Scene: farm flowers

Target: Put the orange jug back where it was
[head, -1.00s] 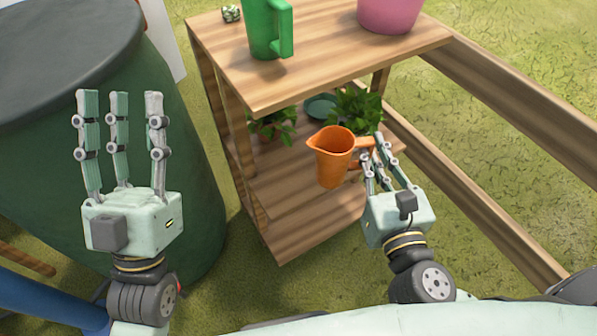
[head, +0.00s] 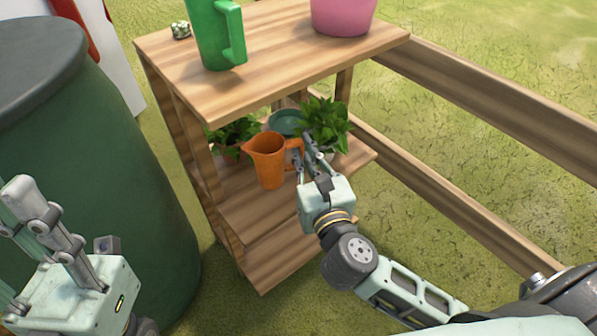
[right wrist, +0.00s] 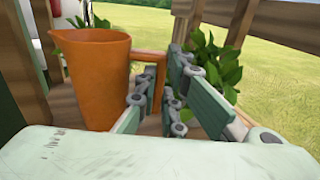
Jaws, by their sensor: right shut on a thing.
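The orange jug (head: 268,163) is upright at the front of the wooden stand's middle shelf (head: 262,205), its spout to the left and its handle to the right. I cannot tell whether its base touches the shelf. My right gripper (head: 306,160) is shut on the jug's handle. In the right wrist view the jug (right wrist: 98,82) fills the left side, and the fingers of my right gripper (right wrist: 160,95) close around its handle. My left gripper (head: 40,225) is empty at the lower left, partly cut off, with its fingers apart.
Potted plants (head: 326,124) stand behind the jug on both sides, with a teal dish (head: 287,122) between them. A green jug (head: 213,35) and a pink pot (head: 343,14) stand on the top board. A green barrel (head: 90,170) is at left, wooden rails (head: 470,95) at right.

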